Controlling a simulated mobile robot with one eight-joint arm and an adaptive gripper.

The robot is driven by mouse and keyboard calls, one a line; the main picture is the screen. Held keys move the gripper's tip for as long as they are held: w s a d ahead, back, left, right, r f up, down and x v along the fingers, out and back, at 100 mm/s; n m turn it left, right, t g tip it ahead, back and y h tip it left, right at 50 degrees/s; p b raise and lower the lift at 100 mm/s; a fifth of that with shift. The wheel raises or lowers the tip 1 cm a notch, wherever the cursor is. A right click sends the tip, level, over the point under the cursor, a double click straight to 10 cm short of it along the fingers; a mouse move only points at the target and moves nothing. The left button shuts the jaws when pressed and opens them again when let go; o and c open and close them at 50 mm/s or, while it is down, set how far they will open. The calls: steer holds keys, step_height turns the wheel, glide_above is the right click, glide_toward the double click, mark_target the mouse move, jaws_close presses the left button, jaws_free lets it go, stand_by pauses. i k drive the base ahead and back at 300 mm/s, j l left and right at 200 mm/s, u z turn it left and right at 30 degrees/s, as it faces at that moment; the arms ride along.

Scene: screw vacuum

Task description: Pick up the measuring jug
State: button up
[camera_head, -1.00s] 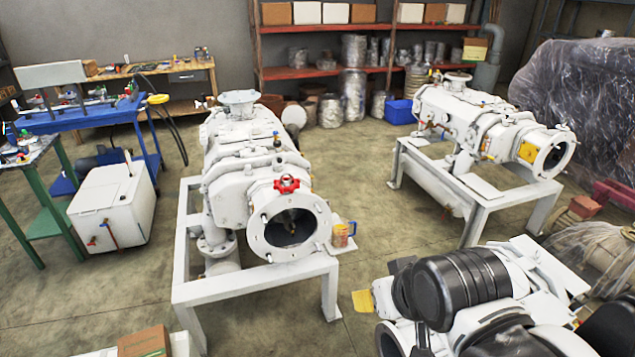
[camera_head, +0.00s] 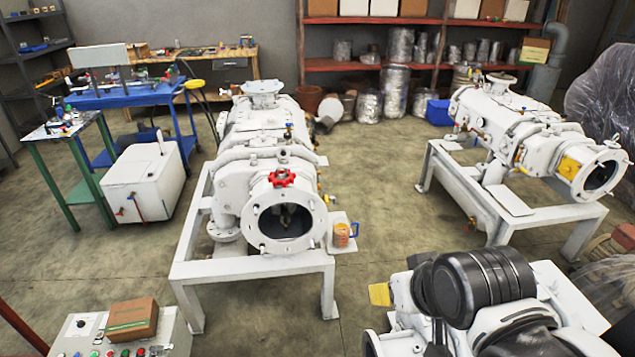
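The measuring jug (camera_head: 341,235) is small, with an orange body and a blue handle on its right side. It stands upright on a small white ledge (camera_head: 345,218) at the right front of the middle white screw pump (camera_head: 285,214). The jug is close to the pump's round flange, and nothing is holding it. Black and white parts of my arm (camera_head: 480,287) fill the lower right, apart from the jug. I cannot make out my gripper's fingers.
A control box (camera_head: 120,332) with a cardboard box (camera_head: 132,318) on it is at the lower left. A second pump (camera_head: 510,130) stands on a frame at right. A white tank (camera_head: 145,180) and workbenches are at left. Floor (camera_head: 385,215) between the pumps is clear.

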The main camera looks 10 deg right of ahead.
mark_target(341, 226)
steer(key=i+j+z, duration=0.35)
steer(key=i+j, duration=0.45)
steer(key=j, duration=0.15)
steer(key=i+j+z, duration=0.3)
steer(key=i+j, duration=0.5)
